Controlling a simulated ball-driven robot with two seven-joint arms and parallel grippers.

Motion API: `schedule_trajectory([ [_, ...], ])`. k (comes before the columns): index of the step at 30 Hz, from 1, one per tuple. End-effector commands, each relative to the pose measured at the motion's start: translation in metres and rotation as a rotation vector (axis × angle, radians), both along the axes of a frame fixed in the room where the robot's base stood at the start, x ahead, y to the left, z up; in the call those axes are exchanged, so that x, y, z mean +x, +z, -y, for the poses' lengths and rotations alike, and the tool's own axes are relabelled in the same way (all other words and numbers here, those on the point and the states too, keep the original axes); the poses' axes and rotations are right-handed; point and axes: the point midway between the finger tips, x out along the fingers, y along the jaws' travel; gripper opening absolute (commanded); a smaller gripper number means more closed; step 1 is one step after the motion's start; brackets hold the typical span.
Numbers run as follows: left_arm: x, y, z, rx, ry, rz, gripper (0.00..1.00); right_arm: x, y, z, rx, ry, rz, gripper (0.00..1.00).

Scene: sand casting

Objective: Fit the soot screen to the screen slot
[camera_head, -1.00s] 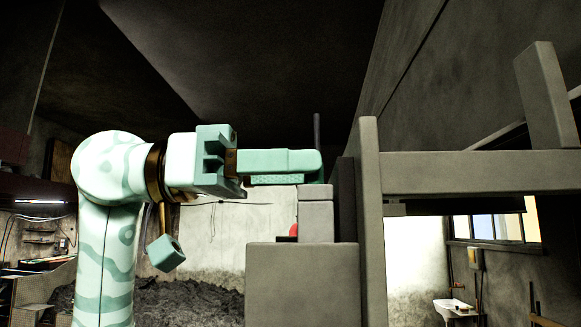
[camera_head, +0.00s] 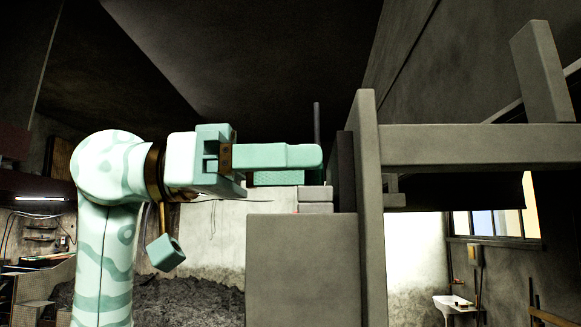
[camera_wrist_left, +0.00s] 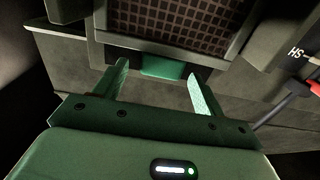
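In the left wrist view a dark mesh panel (camera_wrist_left: 180,20) in a grey frame (camera_wrist_left: 133,43) lies just ahead; it looks like the soot screen. A green tab (camera_wrist_left: 163,66) shows at the frame's near edge. My left gripper (camera_wrist_left: 158,76) is open, its two fingers apart on either side of the tab, with no clear contact. In the head view my left gripper (camera_head: 312,166) reaches right, above a grey block and beside an upright post. The mesh panel cannot be made out there, and I cannot tell the screen slot apart. My right gripper is out of view.
A large grey block (camera_head: 300,265) stands below the gripper, with smaller blocks (camera_head: 315,208) on top. A tall grey post (camera_head: 371,230) and a crossbeam (camera_head: 470,148) close off the right. A dark rod (camera_head: 316,125) rises behind the gripper. A sink (camera_head: 455,303) stands far right.

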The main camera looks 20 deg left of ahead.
Motion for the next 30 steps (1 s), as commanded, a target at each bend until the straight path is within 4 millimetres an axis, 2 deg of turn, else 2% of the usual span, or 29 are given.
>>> schedule_trajectory([
  [10,0.0,0.0,0.0,0.001,0.0,0.0,0.7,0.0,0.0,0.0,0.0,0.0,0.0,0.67],
  [14,-0.002,-0.001,-0.01,0.0,0.003,0.0,0.7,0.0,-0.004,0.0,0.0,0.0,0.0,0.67],
  [17,-0.007,-0.003,-0.028,-0.001,0.005,-0.001,0.7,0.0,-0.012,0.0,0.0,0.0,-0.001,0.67],
  [24,-0.026,-0.004,-0.092,-0.001,0.006,-0.001,0.7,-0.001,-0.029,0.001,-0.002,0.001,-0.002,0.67],
  [30,-0.039,-0.003,-0.135,-0.003,0.005,0.0,0.7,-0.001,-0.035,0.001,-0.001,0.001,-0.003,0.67],
])
